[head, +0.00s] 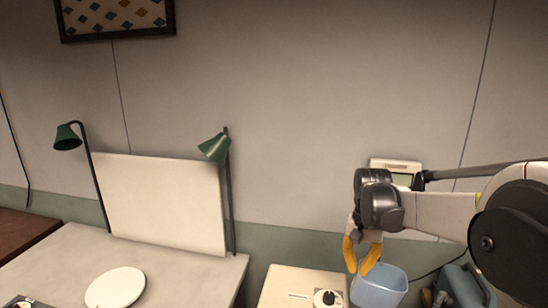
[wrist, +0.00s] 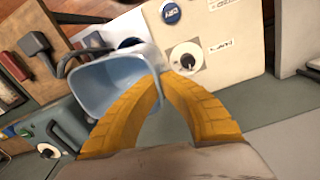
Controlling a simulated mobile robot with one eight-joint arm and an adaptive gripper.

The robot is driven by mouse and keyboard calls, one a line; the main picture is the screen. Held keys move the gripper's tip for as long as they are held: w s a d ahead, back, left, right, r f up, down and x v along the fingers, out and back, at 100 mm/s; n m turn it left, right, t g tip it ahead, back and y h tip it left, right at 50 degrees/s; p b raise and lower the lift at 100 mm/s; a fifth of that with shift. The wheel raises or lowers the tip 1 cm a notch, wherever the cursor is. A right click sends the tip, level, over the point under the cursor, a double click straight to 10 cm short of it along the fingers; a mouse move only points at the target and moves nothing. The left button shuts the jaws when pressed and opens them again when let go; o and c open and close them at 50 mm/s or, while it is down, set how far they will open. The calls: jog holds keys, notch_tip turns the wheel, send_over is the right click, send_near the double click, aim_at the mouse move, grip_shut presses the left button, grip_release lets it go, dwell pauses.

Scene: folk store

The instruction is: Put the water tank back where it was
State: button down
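The water tank is a light blue, open-topped bin (head: 379,288), low at the right in the head view, beside the right edge of a pale machine or cabinet. In the wrist view the tank (wrist: 92,88) is tilted, with its open mouth showing. My gripper (head: 361,268) has yellow fingers pointing down at the tank's left rim. In the wrist view my gripper (wrist: 160,82) has its fingertips close together on the tank's near wall, one finger over the mouth and one outside. It appears shut on that wall. The tank's underside is hidden.
The pale cabinet (wrist: 225,50) has a round black knob and labels. A grey-green machine (head: 465,288) stands right of the tank. A white table (head: 190,275) with a round plate (head: 115,288) and green lamps (head: 215,147) is at the left.

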jog(key=s+a+r+n, duration=0.1)
jog(key=s+a+r, duration=0.2)
jog(key=r, duration=0.2)
notch_tip(320, 180, down, 10)
jog(key=b, duration=1)
jog(key=shift+w+f, duration=0.2)
jog(key=shift+w, duration=0.1)
